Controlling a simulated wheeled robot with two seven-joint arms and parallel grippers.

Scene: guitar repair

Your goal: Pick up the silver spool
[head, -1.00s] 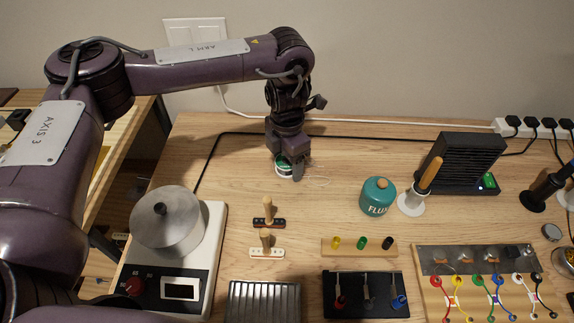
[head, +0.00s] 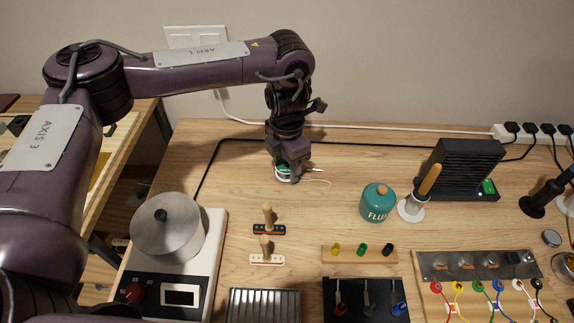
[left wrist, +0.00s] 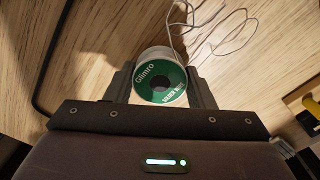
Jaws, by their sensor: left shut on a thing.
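The spool (left wrist: 162,82) has a green label and a pale rim, with thin silver wire trailing off it onto the table. It sits between the two fingers of my left gripper (left wrist: 162,92) in the left wrist view, and the fingers are shut on its sides. In the head view the spool (head: 283,173) shows only in part below my left gripper (head: 288,176), near the back of the workbench (head: 225,180). I cannot tell whether it is clear of the tabletop. My right gripper is not in view.
A hot plate with a metal pot (head: 168,228) stands at the left. Small wooden-handled tools (head: 268,217) stand in front. Table around the spool is clear.

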